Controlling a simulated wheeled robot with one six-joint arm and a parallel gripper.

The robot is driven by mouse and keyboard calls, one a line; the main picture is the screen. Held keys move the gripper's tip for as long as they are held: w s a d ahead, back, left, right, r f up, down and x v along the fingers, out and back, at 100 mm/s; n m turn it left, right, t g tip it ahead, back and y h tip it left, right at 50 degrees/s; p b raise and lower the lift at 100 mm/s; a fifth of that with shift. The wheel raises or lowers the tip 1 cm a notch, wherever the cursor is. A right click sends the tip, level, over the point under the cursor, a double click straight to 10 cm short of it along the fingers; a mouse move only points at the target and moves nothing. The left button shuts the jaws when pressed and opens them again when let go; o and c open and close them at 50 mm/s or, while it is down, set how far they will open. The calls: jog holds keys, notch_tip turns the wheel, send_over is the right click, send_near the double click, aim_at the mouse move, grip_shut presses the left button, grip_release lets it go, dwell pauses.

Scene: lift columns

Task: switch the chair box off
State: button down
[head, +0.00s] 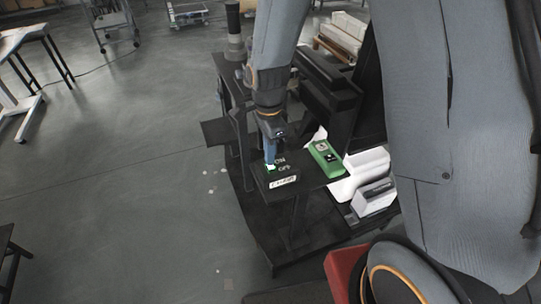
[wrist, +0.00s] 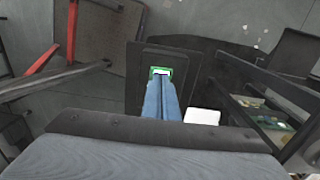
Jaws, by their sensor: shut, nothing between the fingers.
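A dark box (head: 262,183) on the black stand carries a pale label (head: 283,181), its lettering too blurred to read surely, and small ON and OFF marks (head: 284,168). A small green and white switch (head: 270,168) sits at its left; it also shows in the wrist view (wrist: 160,70). My gripper (head: 270,161) points down with its blue fingers shut and empty. In the wrist view the fingertips (wrist: 161,79) lie right at the switch and partly cover it. I cannot tell whether they touch it or which way it is set.
A green box (head: 325,157) with a round button lies just right of the dark box. White items (head: 365,172) stand farther right. A black shelf (head: 220,131) juts out left of my gripper. The grey floor at left is mostly clear.

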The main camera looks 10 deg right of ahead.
aim_at(271, 167)
notch_tip(271, 167, up, 12)
jog(key=b, duration=0.1)
jog(key=shift+s+r+b, duration=0.2)
jog(key=shift+s+b, duration=0.1)
jog(key=shift+s, duration=0.1)
jog(key=shift+d, duration=0.1)
jog(key=shift+w+f, duration=0.1)
jog(key=shift+w, duration=0.05)
jog(key=w+b, duration=0.1)
jog(key=b, duration=0.2)
jog(key=w+g+b, duration=0.1)
jog(key=b, duration=0.2)
jog(key=shift+w+a, duration=0.2)
jog(key=shift+a, duration=0.1)
jog(key=f+p, duration=0.1)
jog(key=f, duration=0.3)
jog(key=s+f+p, duration=0.1)
jog(key=f, duration=0.4)
jog(key=s+f+p, duration=0.1)
jog(key=f, duration=0.3)
jog(key=shift+s+d+f, duration=0.1)
jog(key=shift+d+f, duration=0.15)
jog(key=shift+f, duration=0.05)
